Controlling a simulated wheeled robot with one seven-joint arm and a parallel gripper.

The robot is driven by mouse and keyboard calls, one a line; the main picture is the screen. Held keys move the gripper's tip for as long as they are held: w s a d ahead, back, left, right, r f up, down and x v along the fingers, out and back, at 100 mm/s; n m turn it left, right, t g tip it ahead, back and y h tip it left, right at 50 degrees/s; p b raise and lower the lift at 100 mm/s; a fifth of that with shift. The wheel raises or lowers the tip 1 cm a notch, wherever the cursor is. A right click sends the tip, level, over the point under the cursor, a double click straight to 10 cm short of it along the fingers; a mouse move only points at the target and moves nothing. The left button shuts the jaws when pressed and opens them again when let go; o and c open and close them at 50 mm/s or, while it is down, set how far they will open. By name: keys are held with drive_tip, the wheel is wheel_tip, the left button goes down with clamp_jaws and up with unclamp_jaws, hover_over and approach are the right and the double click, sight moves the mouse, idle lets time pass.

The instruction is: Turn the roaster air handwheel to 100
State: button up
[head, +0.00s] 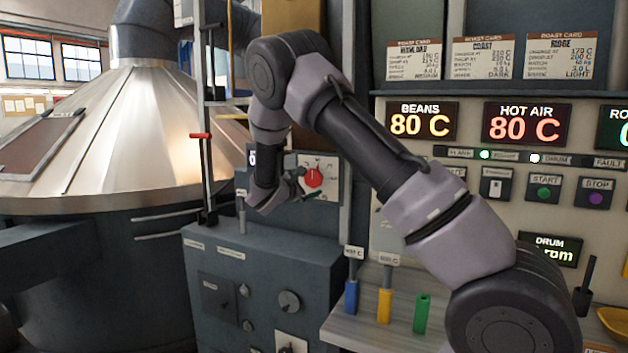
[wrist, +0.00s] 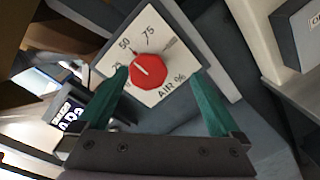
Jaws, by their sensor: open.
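The roaster air handwheel is a red knob (head: 314,177) on a pale dial plate on a grey panel. In the wrist view the red knob (wrist: 149,71) sits on a square plate (wrist: 178,51) marked AIR %, with 50 and 75 readable; the 100 mark cannot be made out. A short white line on the knob points to the picture's upper left, seemingly below 50. My gripper (wrist: 163,72) is open, its two green fingers either side of the knob. My gripper (head: 300,190) also shows beside the dial in the head view.
A black display (wrist: 68,114) is left of the dial. A vertical rod with a red handle (head: 200,136) stands left of my arm. Blue (head: 351,297), yellow (head: 385,306) and green (head: 422,313) handles stand on the ledge below. Control panel displays (head: 526,124) are at right.

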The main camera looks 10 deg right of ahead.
sight(313, 179)
drive_tip(key=shift+n+t+y, duration=0.3)
drive_tip(key=shift+n+t, duration=0.3)
drive_tip(key=shift+n, duration=0.2)
drive_tip(key=w+d, duration=0.1)
drive_tip(key=w, duration=0.2)
drive_tip(key=w+d, duration=0.1)
drive_tip(key=w, duration=0.2)
drive_tip(key=w+d+f, duration=0.1)
drive_tip(key=w, duration=0.2)
drive_tip(key=shift+w+d, duration=0.25)
drive_tip(key=shift+w, duration=0.15)
drive_tip(key=c, duration=1.1)
